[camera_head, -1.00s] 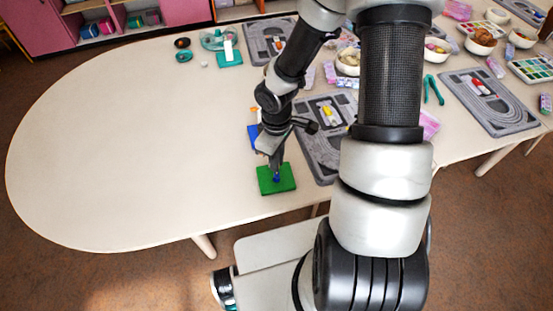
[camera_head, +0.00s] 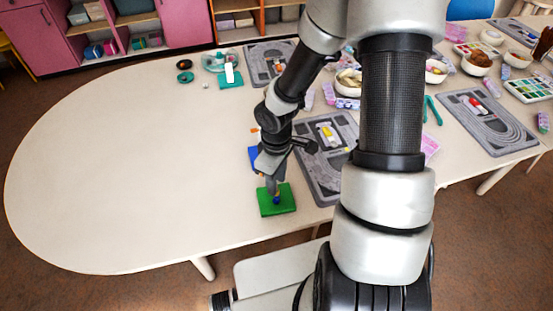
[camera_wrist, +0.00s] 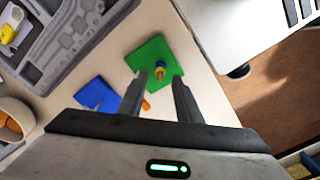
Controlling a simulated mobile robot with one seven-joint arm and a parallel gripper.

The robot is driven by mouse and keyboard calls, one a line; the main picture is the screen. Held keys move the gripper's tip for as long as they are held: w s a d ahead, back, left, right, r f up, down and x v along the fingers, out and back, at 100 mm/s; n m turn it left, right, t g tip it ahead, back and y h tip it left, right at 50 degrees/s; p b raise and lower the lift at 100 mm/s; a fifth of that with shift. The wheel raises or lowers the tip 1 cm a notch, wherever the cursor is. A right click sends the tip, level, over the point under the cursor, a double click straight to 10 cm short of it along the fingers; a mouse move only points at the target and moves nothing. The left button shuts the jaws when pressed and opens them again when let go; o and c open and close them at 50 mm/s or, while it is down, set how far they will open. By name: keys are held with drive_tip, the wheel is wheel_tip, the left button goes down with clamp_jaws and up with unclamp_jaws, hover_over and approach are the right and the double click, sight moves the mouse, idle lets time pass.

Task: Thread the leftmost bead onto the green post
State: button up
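The green board (camera_head: 290,205) lies near the table's front edge. A blue bead-like piece (camera_head: 277,200) is on it. In the wrist view the green board (camera_wrist: 143,52) carries an upright post with a blue part (camera_wrist: 160,64) and a yellow-orange part (camera_wrist: 160,74); I cannot tell bead from post there. My gripper (camera_wrist: 160,76) is open, its two fingers apart on either side of that post in the picture. In the head view my gripper (camera_head: 272,184) is just above the green board. A small orange piece (camera_wrist: 146,104) shows between the fingers, partly hidden.
A blue board (camera_wrist: 92,90) lies beside the green one, partly hidden by my arm in the head view. A grey track mat (camera_head: 318,185) lies to the right. A teal board (camera_head: 232,83) with a white piece stands farther back. The table's left half is clear.

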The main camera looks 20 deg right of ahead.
wheel_tip(320, 180, up, 16)
drive_tip(key=p, duration=0.4)
drive_tip(key=shift+r, duration=0.15)
idle(1.1)
